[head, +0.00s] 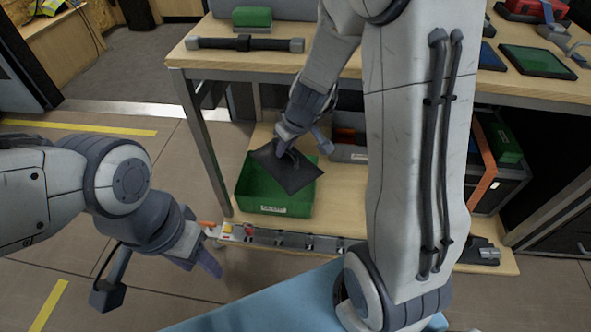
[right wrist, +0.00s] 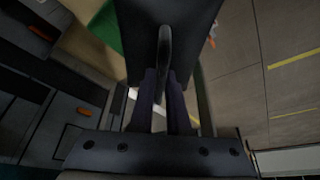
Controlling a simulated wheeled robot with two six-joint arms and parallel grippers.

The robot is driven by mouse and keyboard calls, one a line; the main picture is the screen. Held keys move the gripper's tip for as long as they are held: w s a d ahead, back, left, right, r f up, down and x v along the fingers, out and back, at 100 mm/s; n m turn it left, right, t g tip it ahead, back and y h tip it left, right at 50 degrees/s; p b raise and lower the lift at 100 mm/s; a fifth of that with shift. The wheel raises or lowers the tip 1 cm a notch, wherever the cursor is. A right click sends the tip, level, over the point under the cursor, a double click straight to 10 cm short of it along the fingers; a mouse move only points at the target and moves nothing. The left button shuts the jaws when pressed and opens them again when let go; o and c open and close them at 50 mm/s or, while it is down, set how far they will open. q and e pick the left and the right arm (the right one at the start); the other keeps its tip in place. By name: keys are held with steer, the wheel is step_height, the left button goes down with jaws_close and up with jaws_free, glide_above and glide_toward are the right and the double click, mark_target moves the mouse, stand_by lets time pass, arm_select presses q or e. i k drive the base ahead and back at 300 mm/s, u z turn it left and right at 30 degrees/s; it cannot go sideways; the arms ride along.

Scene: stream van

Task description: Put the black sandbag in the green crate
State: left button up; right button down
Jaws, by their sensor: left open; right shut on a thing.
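The black sandbag (head: 287,171) hangs from my right gripper (head: 297,150), tilted, directly above the green crate (head: 275,198). The bag covers part of the crate's opening, and whether it touches the rim I cannot tell. In the right wrist view my right gripper (right wrist: 165,95) is shut on the bag's dark handle, with the black bag (right wrist: 195,30) behind it and a piece of the green crate (right wrist: 106,28) at the upper left. The crate stands on the lower wooden shelf. My left gripper (head: 155,280) is open and empty, low over the floor at the left.
The wooden workbench top (head: 215,60) overhangs the shelf, with a black bar tool (head: 245,44) and a green box (head: 252,17) on it. A power strip (head: 285,239) lies along the shelf's front edge. A table leg (head: 203,140) stands left of the crate. Open floor lies further left.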

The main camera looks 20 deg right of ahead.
mark_target(272, 191)
steer(key=z, duration=3.1)
steer(key=k, duration=1.9)
steer(key=u, duration=2.05)
steer(key=i, duration=1)
steer(key=z, duration=0.05)
